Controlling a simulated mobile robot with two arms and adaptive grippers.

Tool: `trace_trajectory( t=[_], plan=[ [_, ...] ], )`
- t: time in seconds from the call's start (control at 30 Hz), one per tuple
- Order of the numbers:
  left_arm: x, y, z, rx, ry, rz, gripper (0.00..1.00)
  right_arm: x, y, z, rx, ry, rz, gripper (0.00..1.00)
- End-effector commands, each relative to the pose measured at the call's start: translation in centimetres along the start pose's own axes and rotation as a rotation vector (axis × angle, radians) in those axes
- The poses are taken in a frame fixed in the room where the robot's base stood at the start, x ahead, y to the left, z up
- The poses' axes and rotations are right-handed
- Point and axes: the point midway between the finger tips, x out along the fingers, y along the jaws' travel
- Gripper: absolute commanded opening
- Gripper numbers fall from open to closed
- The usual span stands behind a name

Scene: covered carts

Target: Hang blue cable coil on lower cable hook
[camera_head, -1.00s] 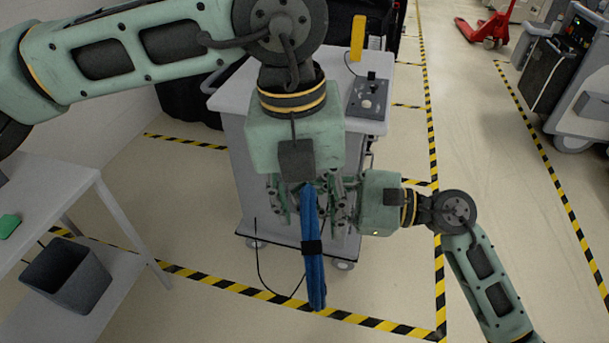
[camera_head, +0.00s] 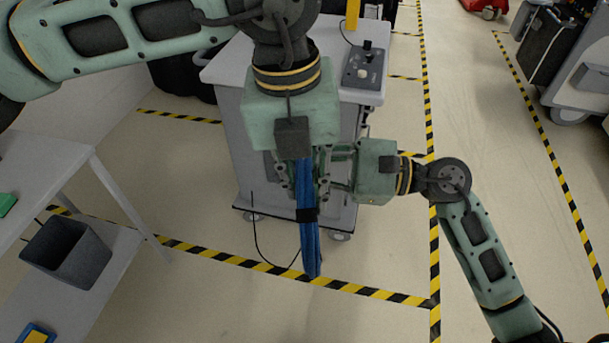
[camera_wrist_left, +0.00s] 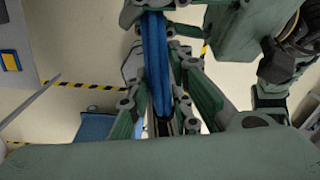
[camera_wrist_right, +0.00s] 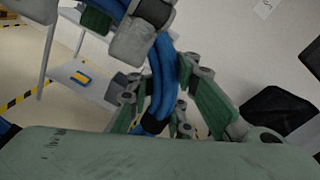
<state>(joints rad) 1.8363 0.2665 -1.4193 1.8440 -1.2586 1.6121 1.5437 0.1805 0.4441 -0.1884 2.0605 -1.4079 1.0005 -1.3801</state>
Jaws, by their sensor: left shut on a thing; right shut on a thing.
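The blue cable coil (camera_head: 310,250) hangs as a long, narrow loop with a black band, in front of the grey cart. My left gripper (camera_head: 303,182) comes from above and is shut on its upper part. My right gripper (camera_head: 326,170) comes from the right and is shut on the coil too. The coil runs between the fingers in the left wrist view (camera_wrist_left: 157,65) and curves between the fingers in the right wrist view (camera_wrist_right: 163,85). I cannot make out the lower cable hook in any view; my grippers cover part of the cart's front.
The grey cart (camera_head: 232,130) carries a control box (camera_head: 364,68) on top. A thin black cable (camera_head: 256,232) loops down to the floor at its left. A white table (camera_head: 75,160) and a dark bin (camera_head: 68,250) stand at the left. The floor in front is clear.

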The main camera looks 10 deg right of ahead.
Motion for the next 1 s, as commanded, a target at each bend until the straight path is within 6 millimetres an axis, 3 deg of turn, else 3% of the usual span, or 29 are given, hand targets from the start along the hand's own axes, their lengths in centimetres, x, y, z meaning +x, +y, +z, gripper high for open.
trace_trajectory(
  t=[0.17, 0.2, 0.53, 0.87, 1.0],
  plan=[
    [0.0, -0.1, 0.0, 0.002, 0.000, -0.003, 0.00, 0.0, 0.0, 0.1, 0.000, -0.002, 0.001, 0.00],
    [-0.1, -0.1, 0.0, 0.002, -0.001, -0.004, 0.00, 0.0, 0.0, 0.1, 0.000, -0.001, 0.001, 0.13],
    [-0.1, -0.1, 0.0, 0.002, -0.001, -0.003, 0.00, 0.0, 0.0, 0.0, 0.000, 0.000, 0.001, 0.41],
    [-0.1, -0.1, 0.0, 0.001, -0.001, -0.002, 0.00, -0.2, 0.0, 0.0, 0.001, 0.001, 0.001, 0.41],
    [-0.1, -0.1, 0.0, 0.001, -0.001, -0.002, 0.00, -1.6, 0.0, -0.1, 0.001, 0.004, 0.001, 0.41]
  ],
)
